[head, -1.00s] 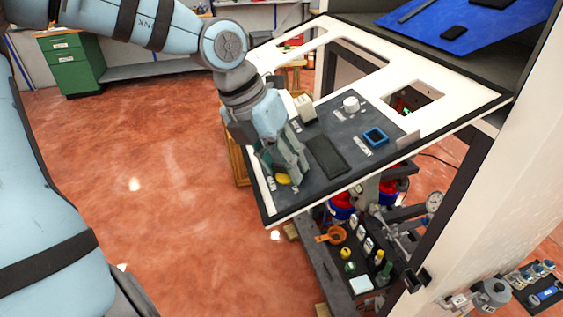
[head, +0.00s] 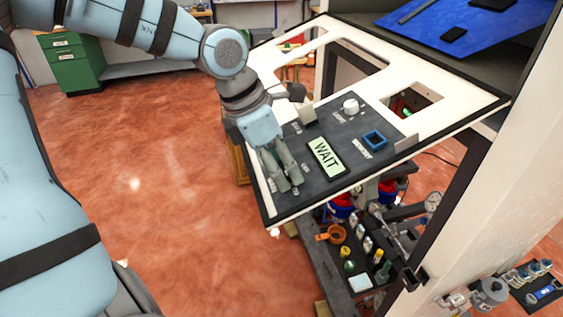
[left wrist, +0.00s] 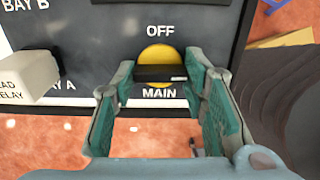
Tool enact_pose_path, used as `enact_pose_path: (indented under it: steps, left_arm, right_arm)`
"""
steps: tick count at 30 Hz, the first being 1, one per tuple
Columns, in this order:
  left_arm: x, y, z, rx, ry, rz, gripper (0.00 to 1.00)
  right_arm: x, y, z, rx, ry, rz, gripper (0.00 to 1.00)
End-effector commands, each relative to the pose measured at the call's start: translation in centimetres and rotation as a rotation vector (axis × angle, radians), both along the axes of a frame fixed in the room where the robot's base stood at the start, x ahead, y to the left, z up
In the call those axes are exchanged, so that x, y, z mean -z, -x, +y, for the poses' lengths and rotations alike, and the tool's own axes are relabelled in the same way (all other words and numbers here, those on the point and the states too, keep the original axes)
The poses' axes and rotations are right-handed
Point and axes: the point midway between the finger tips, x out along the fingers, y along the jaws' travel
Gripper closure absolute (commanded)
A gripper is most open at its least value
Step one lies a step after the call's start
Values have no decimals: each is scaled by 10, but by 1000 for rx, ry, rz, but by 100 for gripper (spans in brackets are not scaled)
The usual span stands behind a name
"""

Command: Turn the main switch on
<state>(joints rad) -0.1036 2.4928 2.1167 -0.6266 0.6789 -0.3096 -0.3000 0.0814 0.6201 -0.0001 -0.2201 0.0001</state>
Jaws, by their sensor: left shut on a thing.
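The main switch is a round yellow disc (left wrist: 157,54) with a black bar handle (left wrist: 158,74) lying level across it in the left wrist view. OFF is printed above it and MAIN below. My left gripper (head: 290,188) is at the near left end of the dark control panel (head: 335,185) in the head view and hides the switch there. In the left wrist view its green-padded fingers (left wrist: 162,78) are shut on the black handle, one at each end. A display (head: 325,158) beside the gripper is lit and reads WAIT. My right gripper is not in view.
A cream block (left wrist: 25,76) marked RELAY stands left of the switch in the left wrist view. A white knob (head: 351,105) and a blue square frame (head: 375,139) are farther along the panel. A tray with small bottles (head: 366,245) is below the panel.

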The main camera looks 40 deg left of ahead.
Motion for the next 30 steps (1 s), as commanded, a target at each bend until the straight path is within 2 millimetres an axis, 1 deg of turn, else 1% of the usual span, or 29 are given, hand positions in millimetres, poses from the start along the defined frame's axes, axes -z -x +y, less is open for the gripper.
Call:
enact_pose_path:
  steps: [17, 18, 21, 30]
  left_arm:
    - [-1, -1, 0, 32, -11, -15, 88]
    - [-1, -1, 0, 32, -11, -15, 55]
    - [-1, -1, 0, 31, -10, -13, 40]
    - [-1, 0, 0, 32, -11, -10, 40]
  right_arm:
    - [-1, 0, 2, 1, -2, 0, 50]
    - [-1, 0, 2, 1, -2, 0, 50]
    - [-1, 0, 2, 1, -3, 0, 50]
    - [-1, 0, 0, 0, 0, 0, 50]
